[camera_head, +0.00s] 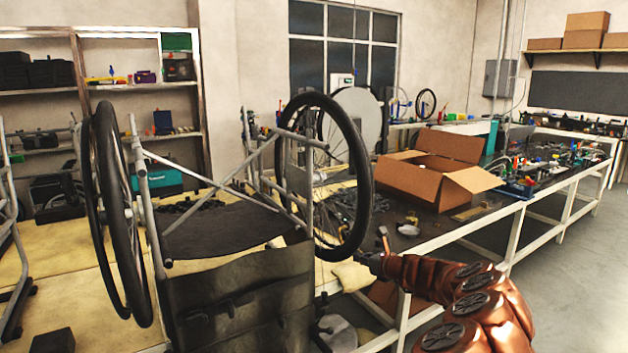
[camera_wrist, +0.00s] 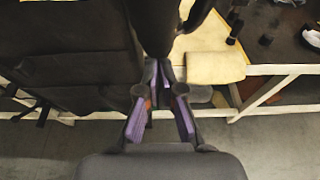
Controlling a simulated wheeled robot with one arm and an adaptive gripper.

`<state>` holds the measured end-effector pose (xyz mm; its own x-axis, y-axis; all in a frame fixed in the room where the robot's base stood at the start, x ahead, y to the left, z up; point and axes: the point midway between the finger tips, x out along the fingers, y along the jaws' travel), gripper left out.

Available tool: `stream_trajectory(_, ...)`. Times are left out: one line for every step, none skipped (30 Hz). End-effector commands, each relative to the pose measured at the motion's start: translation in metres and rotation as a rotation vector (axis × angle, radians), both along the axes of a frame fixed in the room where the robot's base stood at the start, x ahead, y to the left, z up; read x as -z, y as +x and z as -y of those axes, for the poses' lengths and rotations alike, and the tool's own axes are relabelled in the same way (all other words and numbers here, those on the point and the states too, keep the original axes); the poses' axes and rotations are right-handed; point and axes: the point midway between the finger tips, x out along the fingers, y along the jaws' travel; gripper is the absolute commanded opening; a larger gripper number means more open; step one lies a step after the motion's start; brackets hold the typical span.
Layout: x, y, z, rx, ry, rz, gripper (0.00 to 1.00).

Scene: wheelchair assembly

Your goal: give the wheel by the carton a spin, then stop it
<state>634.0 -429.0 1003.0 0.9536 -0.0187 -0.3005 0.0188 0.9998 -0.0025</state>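The wheel by the carton (camera_head: 362,190) is the right-hand one in the head view, with a black tyre and a thin rim, mounted on the wheelchair frame. The open cardboard carton (camera_head: 425,182) sits on the workbench behind it, to the right. My gripper (camera_head: 374,247) is just right of the wheel's lower edge, with its fingers apart and nothing held. In the wrist view, the purple-padded fingers (camera_wrist: 160,118) have a gap between them. The dark tyre (camera_wrist: 155,25) is just beyond them at the top centre. I cannot tell whether they touch it.
The wheelchair's other wheel (camera_head: 118,215) stands at the left, and its dark fabric (camera_head: 240,290) hangs in front. The workbench's white frame (camera_head: 462,232) runs close by my arm. A pale yellow cloth (camera_wrist: 215,67) lies near the gripper. The floor at right is clear.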

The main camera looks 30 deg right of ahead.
Motion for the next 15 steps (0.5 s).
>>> stream_trajectory(-0.012, 0.002, -0.002, -0.003, 0.0, 0.017, 0.0)
stream_trajectory(-0.011, 0.001, -0.002, -0.004, 0.001, 0.017, 0.0)
stream_trajectory(-0.009, -0.001, -0.002, -0.004, 0.002, 0.017, 0.0)
stream_trajectory(-0.008, -0.004, -0.002, -0.003, 0.003, 0.017, 0.0)
stream_trajectory(-0.005, -0.006, -0.002, -0.003, 0.004, 0.016, 0.0)
stream_trajectory(-0.002, -0.01, -0.002, -0.002, 0.004, 0.015, 0.0)
stream_trajectory(0.0, -0.013, -0.001, 0.0, 0.004, 0.015, 0.0)
stream_trajectory(0.002, -0.016, 0.0, 0.001, 0.004, 0.015, 0.0)
stream_trajectory(0.008, -0.02, 0.001, 0.003, 0.004, 0.013, 0.0)
stream_trajectory(0.01, -0.024, 0.002, 0.004, 0.004, 0.012, 0.0)
stream_trajectory(0.012, -0.027, 0.003, 0.005, 0.003, 0.012, 0.0)
stream_trajectory(0.015, -0.03, 0.002, 0.005, 0.003, 0.011, 0.0)
stream_trajectory(0.017, -0.033, 0.002, 0.006, 0.004, 0.011, 0.0)
stream_trajectory(0.019, -0.035, 0.002, 0.006, 0.004, 0.011, 0.0)
stream_trajectory(0.022, -0.038, 0.002, 0.005, 0.005, 0.01, 0.0)
